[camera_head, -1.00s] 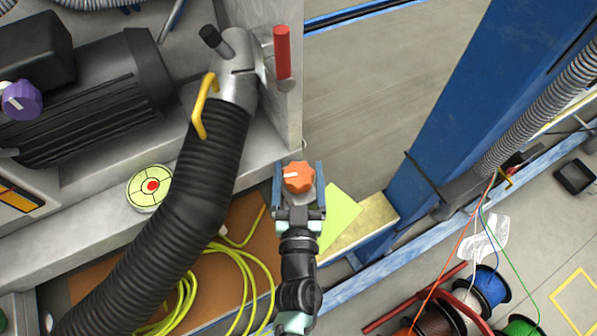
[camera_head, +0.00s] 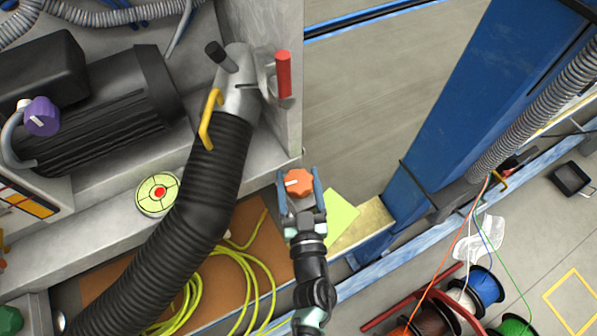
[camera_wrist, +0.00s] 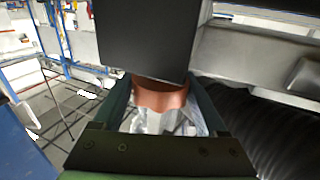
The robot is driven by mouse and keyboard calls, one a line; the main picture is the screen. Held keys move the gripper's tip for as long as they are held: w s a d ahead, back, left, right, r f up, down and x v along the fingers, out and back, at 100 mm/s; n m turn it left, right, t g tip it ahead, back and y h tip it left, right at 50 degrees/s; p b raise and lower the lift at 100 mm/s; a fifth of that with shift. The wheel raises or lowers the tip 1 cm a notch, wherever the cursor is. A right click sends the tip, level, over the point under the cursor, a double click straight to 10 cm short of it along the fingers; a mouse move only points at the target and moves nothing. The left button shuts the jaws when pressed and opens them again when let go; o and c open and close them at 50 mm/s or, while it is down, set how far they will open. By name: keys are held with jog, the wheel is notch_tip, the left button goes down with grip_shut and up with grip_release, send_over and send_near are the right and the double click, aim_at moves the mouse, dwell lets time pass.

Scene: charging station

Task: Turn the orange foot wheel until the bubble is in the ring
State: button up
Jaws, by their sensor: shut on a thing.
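The orange foot wheel (camera_head: 300,181) is a lobed knob with a white mark pointing left in the head view. My gripper (camera_head: 299,174) has one finger on each side of it and is shut on it. In the wrist view the orange wheel (camera_wrist: 160,97) shows between the fingers, partly hidden by a dark block above. The round level (camera_head: 146,204) has a yellow-green face with dark lines and a red spot near its middle.
A thick black ribbed hose (camera_head: 205,195) runs between the level and my arm. A red handle (camera_head: 283,75) stands above the wheel. A yellow-green cable (camera_head: 235,262) lies coiled below left, and a blue column (camera_head: 465,100) stands at right.

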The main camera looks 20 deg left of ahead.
jog(key=n+g+y+p, duration=0.1)
jog(key=n+y+p, duration=0.1)
jog(key=y, duration=0.1)
jog(key=shift+r+g+p, duration=0.1)
jog(key=shift+g+p, duration=0.2)
jog(key=shift+g, duration=0.1)
jog(key=shift+n+g+y, duration=1.3)
jog(key=shift+y, duration=0.2)
jog(key=shift+s+b, duration=0.1)
jog(key=shift+b, duration=0.2)
jog(key=o, duration=1.1)
jog(key=v, duration=1.3)
